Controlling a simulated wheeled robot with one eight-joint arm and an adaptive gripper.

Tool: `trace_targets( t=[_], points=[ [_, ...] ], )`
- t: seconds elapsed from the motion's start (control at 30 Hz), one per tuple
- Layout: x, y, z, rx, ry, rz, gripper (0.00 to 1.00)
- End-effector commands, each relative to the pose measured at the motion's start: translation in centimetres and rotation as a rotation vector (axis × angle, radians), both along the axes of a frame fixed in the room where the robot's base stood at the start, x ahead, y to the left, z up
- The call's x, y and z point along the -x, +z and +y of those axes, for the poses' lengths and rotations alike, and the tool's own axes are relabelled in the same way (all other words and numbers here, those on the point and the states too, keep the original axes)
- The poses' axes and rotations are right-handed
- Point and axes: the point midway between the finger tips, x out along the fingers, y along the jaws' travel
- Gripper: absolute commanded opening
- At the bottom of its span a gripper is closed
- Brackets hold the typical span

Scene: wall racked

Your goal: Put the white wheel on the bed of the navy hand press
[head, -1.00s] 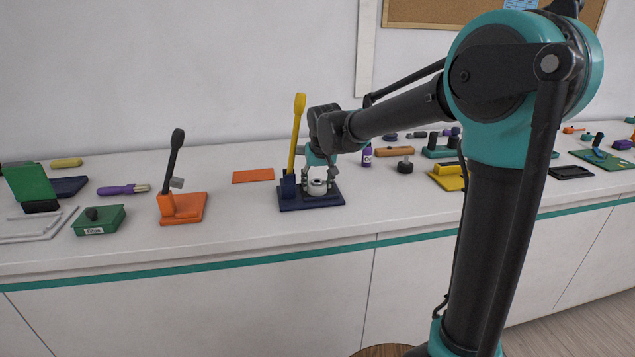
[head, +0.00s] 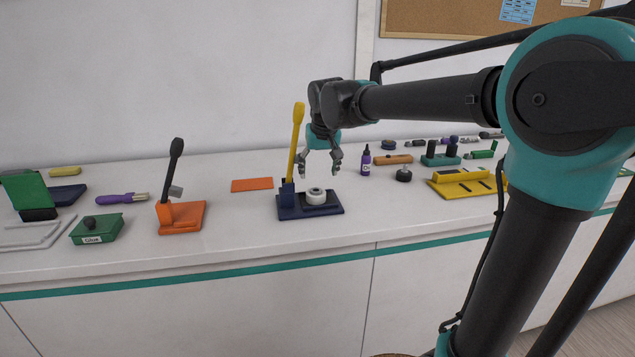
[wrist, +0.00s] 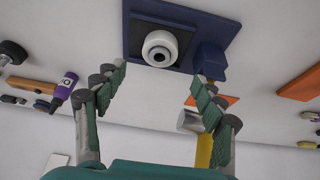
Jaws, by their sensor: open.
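The white wheel (head: 316,196) lies flat on the bed of the navy hand press (head: 325,210), right of its upright yellow lever (head: 297,142). In the wrist view the wheel (wrist: 160,48) sits on the dark blue base (wrist: 208,28), its round centre hole facing me. My gripper (head: 319,174) is open and empty above the wheel, apart from it. In the wrist view my spread fingers (wrist: 160,98) reach towards the press with nothing between them.
An orange press (head: 182,214) with a dark lever stands to the left. An orange sheet (head: 252,184) lies behind. A purple bottle (head: 365,160) and a dark knob (head: 403,174) stand to the right, beyond them a yellow fixture (head: 465,184). The counter's front strip is clear.

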Motion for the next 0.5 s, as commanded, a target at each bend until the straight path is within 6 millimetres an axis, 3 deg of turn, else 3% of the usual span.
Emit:
trace_targets(
  t=[0.2,0.5],
  points=[
    [0.9,2.1,-0.3,0.0,0.0,0.0,0.7],
    [1.0,2.5,-0.3,0.0,0.0,0.0,0.7]
  ],
)
